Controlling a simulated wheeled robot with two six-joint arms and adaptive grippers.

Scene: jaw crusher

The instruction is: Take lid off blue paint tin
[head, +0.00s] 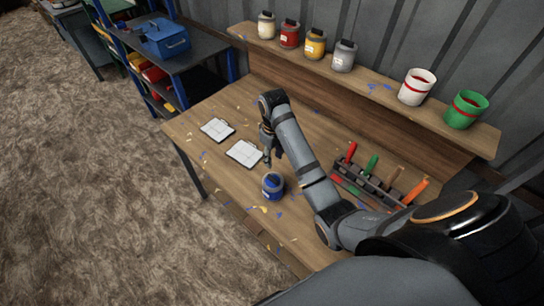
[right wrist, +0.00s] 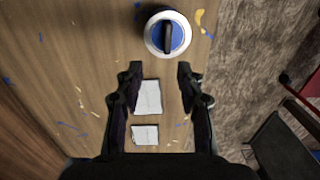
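The blue paint tin (head: 272,187) stands upright on the wooden bench near its front edge, with its lid on. In the right wrist view its lid (right wrist: 158,36) is blue with a pale rim and a dark raised grip across the middle. My right gripper (head: 272,158) is above the bench, just behind the tin in the head view. In the right wrist view the right gripper (right wrist: 158,70) is open and empty, its fingers apart, with the tin beyond the fingertips. My left gripper is not in view.
Two white cards (head: 245,153) lie on the wooden bench (head: 240,105). A tool rack (head: 375,182) stands right of my arm. Several tins (head: 314,44) and two pots (head: 417,87) stand on the back shelf. A blue toolbox (head: 163,38) sits on a side cart. Bench space left of the cards is clear.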

